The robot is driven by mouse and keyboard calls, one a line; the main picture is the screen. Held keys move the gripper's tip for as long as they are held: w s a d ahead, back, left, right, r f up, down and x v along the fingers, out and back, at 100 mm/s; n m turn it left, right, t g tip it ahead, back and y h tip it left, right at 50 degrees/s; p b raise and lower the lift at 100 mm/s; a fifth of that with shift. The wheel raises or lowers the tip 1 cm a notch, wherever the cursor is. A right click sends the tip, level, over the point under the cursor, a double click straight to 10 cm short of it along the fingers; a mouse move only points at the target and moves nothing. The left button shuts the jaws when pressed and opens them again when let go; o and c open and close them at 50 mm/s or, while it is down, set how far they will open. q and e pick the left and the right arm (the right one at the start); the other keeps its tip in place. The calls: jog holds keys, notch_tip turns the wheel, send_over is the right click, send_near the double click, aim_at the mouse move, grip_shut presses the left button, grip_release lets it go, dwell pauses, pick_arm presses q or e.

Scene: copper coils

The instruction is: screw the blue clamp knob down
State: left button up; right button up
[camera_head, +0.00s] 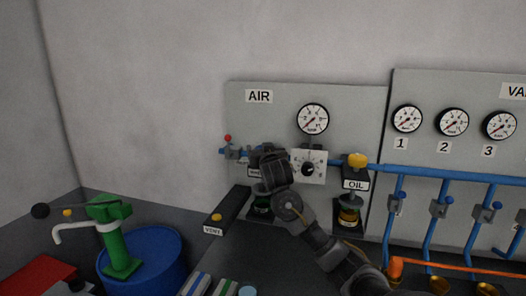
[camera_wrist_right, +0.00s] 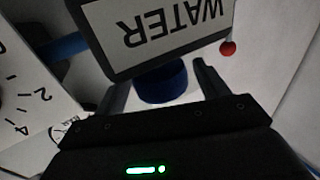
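The blue knob (camera_wrist_right: 162,84) shows in the right wrist view, directly beside a dark block with a WATER label (camera_wrist_right: 170,28) that appears upside down. My right gripper (camera_wrist_right: 160,92) has its fingers apart, one on each side of the blue knob, with visible gaps; I see no clear contact. In the head view my right gripper (camera_head: 268,158) is up at the AIR panel, in front of the WATER unit, and hides the knob. My left gripper is in neither view.
Close to the right of the gripper are a white dial plate (camera_head: 318,178) and the OIL unit (camera_head: 355,184) with a yellow knob. A red-tipped valve lever (camera_head: 228,138) is on the left, and a black VENT box (camera_head: 228,210) is below. A blue pipe (camera_head: 450,175) runs right.

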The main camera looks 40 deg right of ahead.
jog(key=p+v, duration=0.8)
jog(key=v, duration=0.3)
jog(key=shift+d, duration=0.1)
dwell(0.6)
